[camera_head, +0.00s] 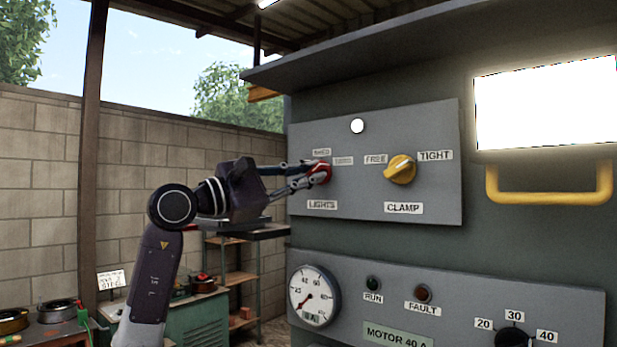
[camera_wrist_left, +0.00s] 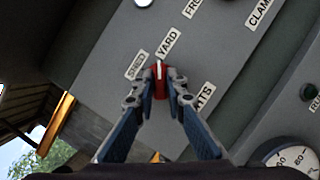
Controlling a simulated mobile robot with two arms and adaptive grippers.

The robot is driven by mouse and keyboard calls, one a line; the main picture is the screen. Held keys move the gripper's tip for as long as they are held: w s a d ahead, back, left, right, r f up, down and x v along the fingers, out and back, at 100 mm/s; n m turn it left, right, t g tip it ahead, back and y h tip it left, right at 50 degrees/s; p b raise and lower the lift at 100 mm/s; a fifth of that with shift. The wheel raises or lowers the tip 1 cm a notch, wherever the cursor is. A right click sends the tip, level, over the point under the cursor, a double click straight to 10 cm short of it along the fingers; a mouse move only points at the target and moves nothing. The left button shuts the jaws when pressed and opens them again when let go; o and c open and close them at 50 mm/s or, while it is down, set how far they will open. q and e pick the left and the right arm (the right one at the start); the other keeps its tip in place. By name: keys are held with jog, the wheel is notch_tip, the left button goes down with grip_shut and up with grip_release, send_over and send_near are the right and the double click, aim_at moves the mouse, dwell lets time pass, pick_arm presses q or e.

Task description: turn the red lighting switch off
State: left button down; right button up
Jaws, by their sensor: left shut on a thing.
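The red lighting switch (camera_head: 321,173) is a rotary knob on the upper grey panel (camera_head: 436,130), above the "LIGHTS" label (camera_head: 322,204). My left gripper (camera_head: 312,174) reaches it from the left and is shut on it. In the left wrist view the red knob (camera_wrist_left: 159,80) sits between the two fingertips (camera_wrist_left: 159,88), with a pale pointer mark on it directed toward the labels above. One of these labels reads "YARD" (camera_wrist_left: 168,43). The fingers hide part of the knob. My right gripper is not in view.
A yellow clamp switch (camera_head: 400,169) sits right of the red one, between "FREE" and "TIGHT". A yellow handle (camera_head: 548,196) and bright screen (camera_head: 545,103) are farther right. A gauge (camera_head: 313,296) and lamps are on the lower panel. A shelf (camera_head: 236,270) stands behind my arm.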

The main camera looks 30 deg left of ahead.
pick_arm(q)
jog(key=n+t+y+b, duration=0.1)
jog(key=n+y+b, duration=0.1)
jog(key=n, duration=0.6)
jog(key=n+y+b, duration=0.3)
jog(key=n+y, duration=0.2)
jog(key=n, duration=0.3)
jog(key=n+t+y+b, duration=0.1)
jog(key=n+y+b, duration=0.2)
jog(key=n, duration=0.5)
jog(key=shift+s+d+t+y, duration=0.1)
jog(key=shift+d+t+y, duration=0.25)
jog(key=shift+y, duration=0.15)
jog(key=n+g+y, duration=0.1)
jog(key=n, duration=0.2)
jog(key=n+g+y+b, duration=0.1)
jog(key=n, duration=0.3)
jog(key=shift+r, duration=0.15)
jog(key=shift+y, duration=0.3)
jog(key=c, duration=2)
grip_release()
jog(key=shift+o, duration=0.2)
